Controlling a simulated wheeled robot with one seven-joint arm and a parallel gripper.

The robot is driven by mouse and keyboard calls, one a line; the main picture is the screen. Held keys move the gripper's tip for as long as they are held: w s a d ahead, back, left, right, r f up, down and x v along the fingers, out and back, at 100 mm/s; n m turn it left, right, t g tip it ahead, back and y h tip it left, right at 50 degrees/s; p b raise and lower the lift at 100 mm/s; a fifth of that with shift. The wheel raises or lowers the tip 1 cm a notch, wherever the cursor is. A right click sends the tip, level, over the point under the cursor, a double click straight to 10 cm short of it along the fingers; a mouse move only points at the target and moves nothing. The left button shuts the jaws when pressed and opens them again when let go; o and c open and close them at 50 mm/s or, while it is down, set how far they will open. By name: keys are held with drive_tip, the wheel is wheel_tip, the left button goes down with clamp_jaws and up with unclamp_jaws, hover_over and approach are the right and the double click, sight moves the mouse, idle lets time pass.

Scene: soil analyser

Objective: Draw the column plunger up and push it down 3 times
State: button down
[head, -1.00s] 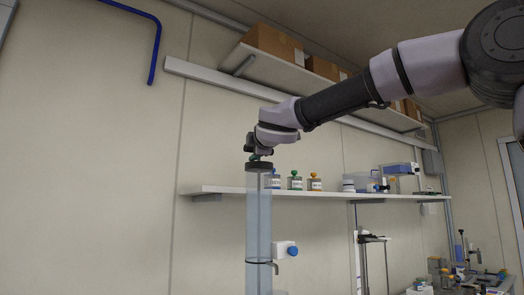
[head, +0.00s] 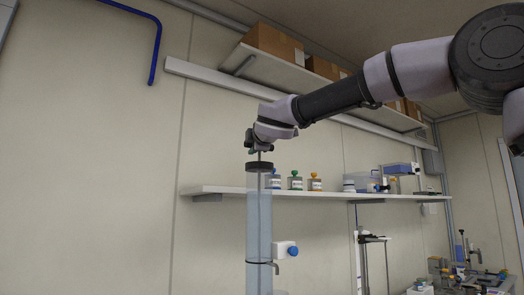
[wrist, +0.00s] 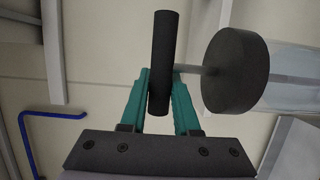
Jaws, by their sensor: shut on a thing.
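The column (head: 259,225) is a tall clear blue tube standing upright, with a black cap (head: 259,167) on top. A thin plunger rod (head: 259,156) rises from the cap to my gripper (head: 258,147). In the wrist view, the teal fingers of my gripper (wrist: 159,92) are shut on the plunger's black bar handle (wrist: 163,55). The rod (wrist: 188,69) runs from the handle to the black cap (wrist: 236,70), with a short length showing between them. The clear tube (wrist: 290,76) lies beyond the cap. The column's lower end is out of view.
A wall shelf (head: 225,190) behind the column holds small bottles (head: 296,182) and other items. A higher shelf (head: 275,70) carries cardboard boxes (head: 272,42). A clamp with a blue knob (head: 293,251) sits beside the tube.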

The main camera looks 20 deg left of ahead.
wheel_tip(320, 180, up, 11)
drive_tip(key=shift+f, duration=0.1)
idle(0.5)
wheel_tip(320, 180, down, 12)
drive_tip(key=shift+r, duration=0.1)
idle(0.8)
wheel_tip(320, 180, up, 12)
idle(0.9)
